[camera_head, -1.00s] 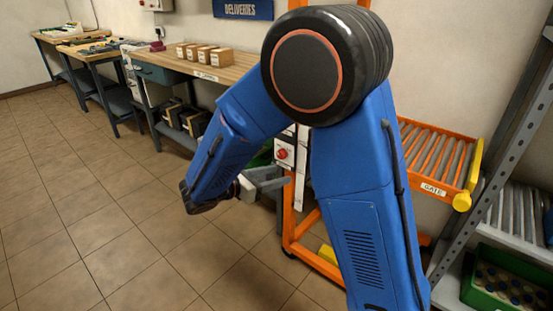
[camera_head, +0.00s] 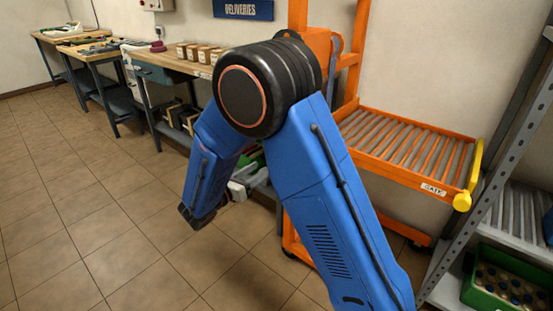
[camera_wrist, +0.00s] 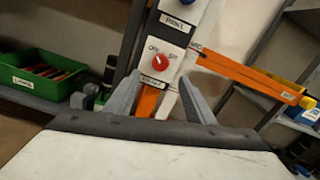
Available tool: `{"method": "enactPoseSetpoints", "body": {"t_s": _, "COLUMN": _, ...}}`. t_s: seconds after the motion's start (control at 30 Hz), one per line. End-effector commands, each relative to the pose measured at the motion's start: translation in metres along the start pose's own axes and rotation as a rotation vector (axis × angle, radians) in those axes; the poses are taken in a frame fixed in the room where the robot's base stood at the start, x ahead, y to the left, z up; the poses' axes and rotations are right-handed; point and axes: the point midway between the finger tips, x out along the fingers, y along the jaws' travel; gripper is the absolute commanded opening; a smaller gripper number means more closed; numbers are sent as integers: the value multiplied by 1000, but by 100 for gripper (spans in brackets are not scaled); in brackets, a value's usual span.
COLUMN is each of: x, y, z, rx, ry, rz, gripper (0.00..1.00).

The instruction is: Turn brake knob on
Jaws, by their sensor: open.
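A red knob (camera_wrist: 162,62) sits on a white control panel (camera_wrist: 178,38) in the wrist view, with small ON and OFF marks above it. I cannot tell which mark it points to. A small dark label (camera_wrist: 155,83) below it is too blurred to read surely. My gripper (camera_wrist: 159,80) is open and empty, its two grey fingers apart on either side below the knob. The knob appears ahead of the fingertips, apart from them. In the head view my gripper (camera_head: 243,184) is partly hidden behind my arm, and the knob is hidden.
A blue knob (camera_wrist: 185,2) sits higher on the panel. An orange frame carries a roller deck with a yellow-ended gate (camera_head: 433,189). A grey shelf rack (camera_head: 490,170) stands at right. A workbench with small boxes (camera_head: 200,52) stands behind. The floor (camera_head: 90,220) at left is clear.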

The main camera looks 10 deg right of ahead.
Motion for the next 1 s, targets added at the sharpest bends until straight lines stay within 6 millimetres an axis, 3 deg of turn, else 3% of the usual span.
{"method": "enactPoseSetpoints", "body": {"t_s": 0.3, "x": 57, "y": -1, "z": 0, "rx": 0, "ry": 1, "rz": -4, "gripper": 49}}
{"method": "enactPoseSetpoints", "body": {"t_s": 0.5, "x": 85, "y": -1, "z": 0, "rx": 1, "ry": 1, "rz": -2, "gripper": 49}}
{"method": "enactPoseSetpoints", "body": {"t_s": 0.7, "x": 98, "y": 0, "z": 0, "rx": 0, "ry": 0, "rz": -1, "gripper": 49}}
{"method": "enactPoseSetpoints", "body": {"t_s": 1.0, "x": 100, "y": 0, "z": 0, "rx": 0, "ry": 0, "rz": -1, "gripper": 49}}
